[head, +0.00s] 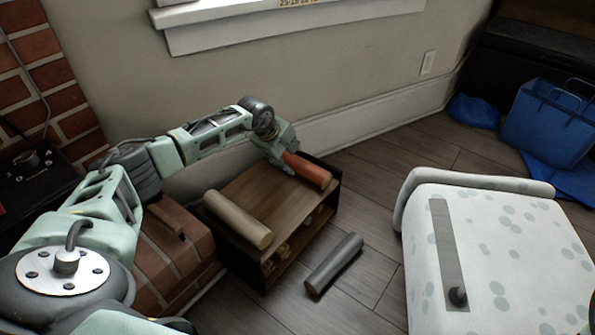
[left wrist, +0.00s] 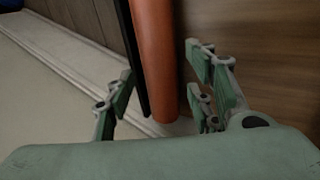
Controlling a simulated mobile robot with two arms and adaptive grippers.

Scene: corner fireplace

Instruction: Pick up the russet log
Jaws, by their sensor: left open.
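The russet log (head: 309,171) lies along the far right edge of a low wooden rack (head: 262,190) with dark ends. My left gripper (head: 287,159) is over the log's far end and hides part of it. In the left wrist view the russet log (left wrist: 155,55) runs between the green fingers of my left gripper (left wrist: 162,85), which are open, one on each side. Gaps show between the fingers and the log. My right gripper is not in view.
A tan log (head: 238,219) lies on the rack's left side. A grey log (head: 334,264) lies on the floor in front. A brick hearth (head: 175,245) is left of the rack, the wall behind it. A white spotted seat (head: 500,250) stands right, with floor between.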

